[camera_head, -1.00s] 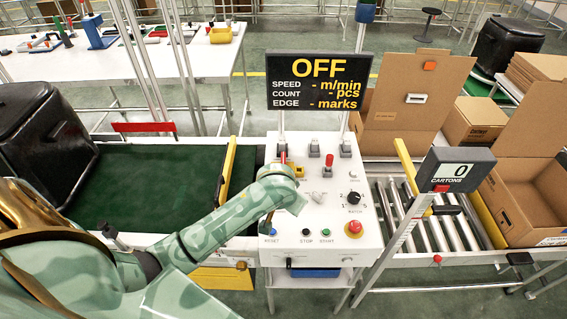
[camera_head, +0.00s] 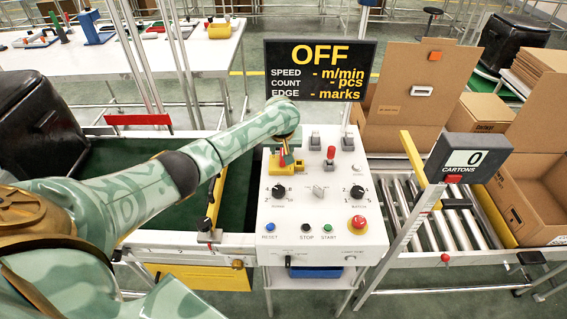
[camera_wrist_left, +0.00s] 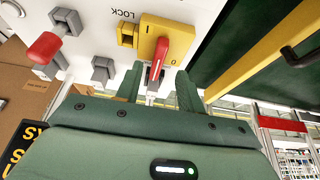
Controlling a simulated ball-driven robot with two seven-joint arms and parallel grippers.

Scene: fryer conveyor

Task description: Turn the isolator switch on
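The isolator switch is a red handle (camera_wrist_left: 160,55) on a yellow plate (camera_wrist_left: 150,30) at the top left of the white control panel (camera_head: 340,215). The dark display (camera_head: 318,70) reads OFF. My right gripper is in neither view.
A red-tipped lever (camera_head: 330,153) and grey switches (camera_head: 315,141) stand right of the isolator. Black knobs, buttons and a red emergency stop (camera_head: 358,222) lie nearer. A yellow rail (camera_head: 217,190) flanks the panel's left. A carton counter (camera_head: 469,158) stands at the right.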

